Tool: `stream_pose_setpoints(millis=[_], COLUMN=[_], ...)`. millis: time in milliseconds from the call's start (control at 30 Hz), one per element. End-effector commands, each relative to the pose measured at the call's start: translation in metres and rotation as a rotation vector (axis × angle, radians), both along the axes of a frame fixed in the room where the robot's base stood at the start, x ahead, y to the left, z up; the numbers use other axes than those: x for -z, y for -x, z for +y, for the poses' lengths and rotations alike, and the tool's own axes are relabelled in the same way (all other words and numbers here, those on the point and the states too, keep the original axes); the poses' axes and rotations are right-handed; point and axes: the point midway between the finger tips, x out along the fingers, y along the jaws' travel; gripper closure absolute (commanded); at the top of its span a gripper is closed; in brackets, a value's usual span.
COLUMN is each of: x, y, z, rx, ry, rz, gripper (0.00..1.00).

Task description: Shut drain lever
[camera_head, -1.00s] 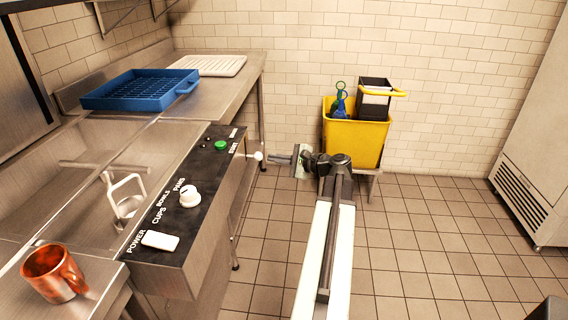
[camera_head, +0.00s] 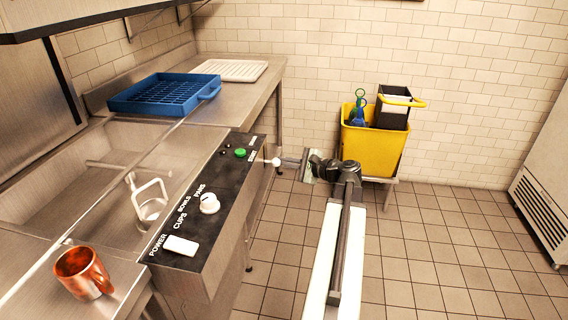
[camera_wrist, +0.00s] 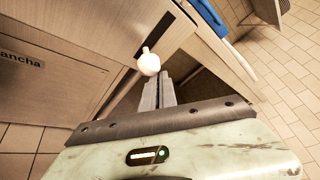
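The drain lever shows as a white ball knob (camera_head: 276,161) on a short stem at the right side of the control panel's metal housing. My gripper (camera_head: 283,162) reaches left toward it, with its fingertips at or very near the knob. In the wrist view, the knob (camera_wrist: 149,62) sits just beyond the tips of my fingers (camera_wrist: 159,78), slightly left of them. The two fingers lie close together and hold nothing. I cannot tell whether they touch the knob.
The black control panel (camera_head: 190,228) has a white dial, a white switch and a green button. A copper mug (camera_head: 83,272) stands on the near counter. A blue rack (camera_head: 165,94) lies on the far counter. A yellow bucket (camera_head: 372,150) stands behind my arm. The floor at right is clear.

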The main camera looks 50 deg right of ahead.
Motion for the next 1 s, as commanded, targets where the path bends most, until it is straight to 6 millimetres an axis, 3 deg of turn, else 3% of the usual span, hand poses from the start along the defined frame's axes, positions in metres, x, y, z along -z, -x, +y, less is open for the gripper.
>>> stream_pose_setpoints(millis=[33,100,300,700,967,1000], x=[-0.018,-0.033,-0.058,-0.053,-0.017,-0.031], y=[0.000,0.000,-0.001,-0.002,-0.015,0.001], z=[0.001,0.001,0.001,0.001,-0.030,-0.028], rx=[-0.002,-0.002,-0.002,-0.005,-0.009,-0.005], ry=[-0.002,-0.002,-0.002,-0.004,-0.002,-0.002], rz=[-0.002,-0.002,-0.002,-0.005,-0.001,-0.001], gripper=[1.00,1.00,1.00,1.00,1.00,1.00])
